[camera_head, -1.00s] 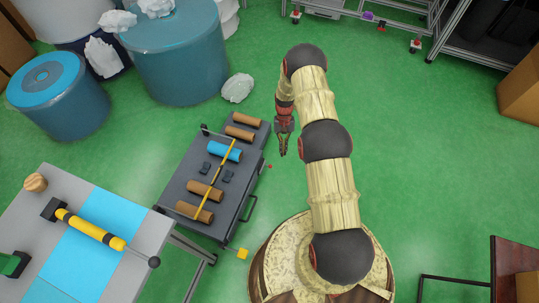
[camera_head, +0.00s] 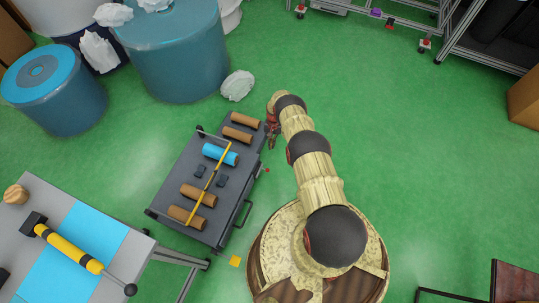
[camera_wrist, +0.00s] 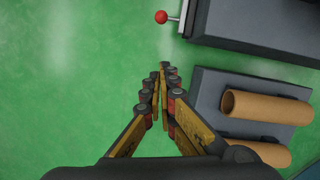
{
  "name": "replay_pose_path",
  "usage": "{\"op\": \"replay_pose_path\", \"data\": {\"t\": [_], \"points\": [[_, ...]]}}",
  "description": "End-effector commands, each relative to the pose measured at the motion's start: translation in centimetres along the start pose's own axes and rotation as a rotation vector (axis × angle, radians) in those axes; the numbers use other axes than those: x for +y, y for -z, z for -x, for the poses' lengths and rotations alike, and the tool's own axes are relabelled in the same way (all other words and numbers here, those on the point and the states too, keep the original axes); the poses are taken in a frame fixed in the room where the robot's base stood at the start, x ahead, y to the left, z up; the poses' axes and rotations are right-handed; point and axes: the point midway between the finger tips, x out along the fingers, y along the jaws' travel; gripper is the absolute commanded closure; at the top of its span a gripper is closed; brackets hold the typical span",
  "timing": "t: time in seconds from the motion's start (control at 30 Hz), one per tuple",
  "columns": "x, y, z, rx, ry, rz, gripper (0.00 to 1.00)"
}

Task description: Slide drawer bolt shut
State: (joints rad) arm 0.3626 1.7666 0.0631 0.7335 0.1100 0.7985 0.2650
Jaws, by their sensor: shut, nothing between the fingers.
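A red ball knob on a short pale rod, which looks like the bolt, sticks out from the side of the dark grey cabinet (camera_wrist: 265,22) in the wrist view; the knob (camera_wrist: 161,17) is at the top. In the head view the knob (camera_head: 266,170) is a small red dot at the cabinet's right side. My gripper (camera_wrist: 165,68) is shut and empty, over the floor beside the drawer and apart from the knob. In the head view my gripper (camera_head: 271,147) is just right of the drawer.
The cabinet top holds brown rolls, a blue roll (camera_head: 220,154) and a yellow bar (camera_head: 212,181). A dark handle (camera_head: 243,213) protrudes on the cabinet's right side. Blue drums (camera_head: 55,90) stand behind; green floor right of my arm is free.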

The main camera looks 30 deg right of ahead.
Motion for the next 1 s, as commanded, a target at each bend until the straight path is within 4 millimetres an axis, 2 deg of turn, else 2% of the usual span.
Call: {"op": "replay_pose_path", "data": {"t": [0.6, 1.0], "points": [[0.0, 0.1, -10.0, 0.000, 0.000, 0.001, 1.00], [-0.1, -3.2, -11.0, 0.000, 0.000, 0.001, 1.00]]}}
